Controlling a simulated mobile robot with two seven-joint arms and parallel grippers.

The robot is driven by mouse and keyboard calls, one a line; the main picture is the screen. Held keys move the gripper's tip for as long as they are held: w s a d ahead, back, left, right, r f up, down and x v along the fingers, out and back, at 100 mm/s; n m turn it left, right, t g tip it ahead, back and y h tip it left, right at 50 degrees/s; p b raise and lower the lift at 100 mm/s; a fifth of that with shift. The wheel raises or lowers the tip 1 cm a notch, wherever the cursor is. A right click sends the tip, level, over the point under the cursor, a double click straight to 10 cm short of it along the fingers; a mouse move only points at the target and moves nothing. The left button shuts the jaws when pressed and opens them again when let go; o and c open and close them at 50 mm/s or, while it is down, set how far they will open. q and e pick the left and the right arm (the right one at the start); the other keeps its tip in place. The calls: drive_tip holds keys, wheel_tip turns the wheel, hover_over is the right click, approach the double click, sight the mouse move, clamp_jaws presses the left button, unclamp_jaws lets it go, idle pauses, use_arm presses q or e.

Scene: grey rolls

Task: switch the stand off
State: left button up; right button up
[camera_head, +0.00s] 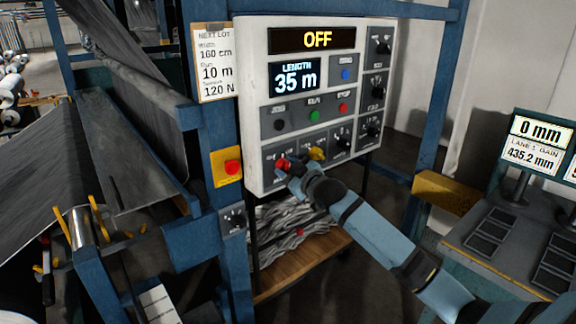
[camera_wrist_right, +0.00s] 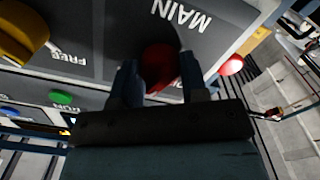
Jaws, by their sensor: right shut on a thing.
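The stand's white control panel (camera_head: 258,110) faces me, and its top display (camera_head: 317,39) reads "OFF" in yellow letters. A red knob (camera_head: 281,162) sits at the panel's lower left. In the right wrist view the red knob (camera_wrist_right: 158,62) is beside the label "MAIN" and lies between my two fingers. My right gripper (camera_head: 288,168) is shut on the red knob; the fingers (camera_wrist_right: 160,85) hide its sides, and I cannot read its pointer. My left gripper is not in view.
A yellow knob (camera_head: 318,153) sits close right of my gripper, labelled "FREE" in the wrist view. Green (camera_head: 314,115) and red (camera_head: 343,107) buttons are above. A red stop button (camera_head: 232,167) on a yellow box is left of the panel. Blue frame posts (camera_head: 226,240) stand nearby.

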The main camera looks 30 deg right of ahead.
drive_tip(key=n, duration=0.1)
drive_tip(key=n+p, duration=0.1)
drive_tip(key=n, duration=0.1)
drive_tip(key=shift+d+r, duration=0.1)
drive_tip(key=shift+r, duration=0.1)
drive_tip(key=n+p, duration=0.1)
drive_tip(key=n, duration=0.1)
drive_tip(key=shift+n, duration=0.4)
drive_tip(key=n+p, duration=0.1)
drive_tip(key=n, duration=0.3)
drive_tip(key=shift+n+p, duration=0.5)
drive_tip(key=shift+n, duration=0.4)
drive_tip(key=o, duration=0.9)
drive_tip(key=shift+f, duration=0.1)
